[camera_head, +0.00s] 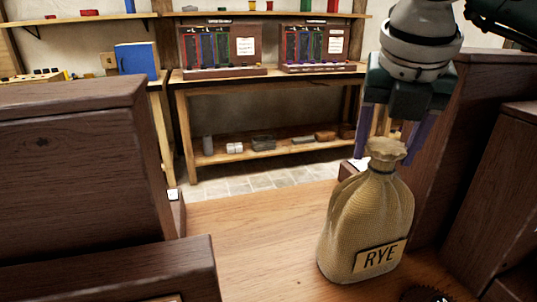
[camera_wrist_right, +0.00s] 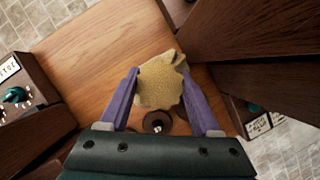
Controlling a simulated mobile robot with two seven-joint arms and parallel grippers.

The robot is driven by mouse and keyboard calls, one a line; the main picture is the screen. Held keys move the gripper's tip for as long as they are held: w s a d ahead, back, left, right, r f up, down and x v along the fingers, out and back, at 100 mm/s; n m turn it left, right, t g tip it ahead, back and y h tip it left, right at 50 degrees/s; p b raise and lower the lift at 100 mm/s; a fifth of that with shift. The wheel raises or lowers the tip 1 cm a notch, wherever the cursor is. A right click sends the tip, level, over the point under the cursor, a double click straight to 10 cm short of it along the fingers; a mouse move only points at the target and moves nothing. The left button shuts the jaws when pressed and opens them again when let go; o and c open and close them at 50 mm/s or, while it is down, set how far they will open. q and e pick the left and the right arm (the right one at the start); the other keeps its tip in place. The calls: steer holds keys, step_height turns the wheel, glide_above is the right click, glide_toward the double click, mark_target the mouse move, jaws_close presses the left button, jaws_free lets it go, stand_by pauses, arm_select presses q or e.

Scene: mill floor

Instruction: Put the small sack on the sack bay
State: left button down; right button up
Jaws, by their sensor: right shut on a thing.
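The small sack (camera_head: 365,225) is tan cloth with a tied neck and a RYE label. It hangs or stands upright over a light-brown wooden surface (camera_head: 240,225); I cannot tell whether its base touches. My right gripper (camera_head: 390,148) points down from above and is shut on the sack's neck. In the right wrist view, the sack's top (camera_wrist_right: 160,82) sits between the purple fingers (camera_wrist_right: 158,85) and hides the body below. No sign marks the sack bay, so I cannot tell which part it is. My left gripper is not in view.
Dark wooden walls stand left (camera_head: 70,160) and right (camera_head: 470,130) of the light surface. A dark toothed round part (camera_head: 425,292) is at the bottom edge. A workbench (camera_head: 265,85) with two display boards stands behind across a tiled floor. The light surface left of the sack is clear.

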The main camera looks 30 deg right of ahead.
jaws_close()
steer(key=shift+r, duration=0.15)
stand_by(0.4)
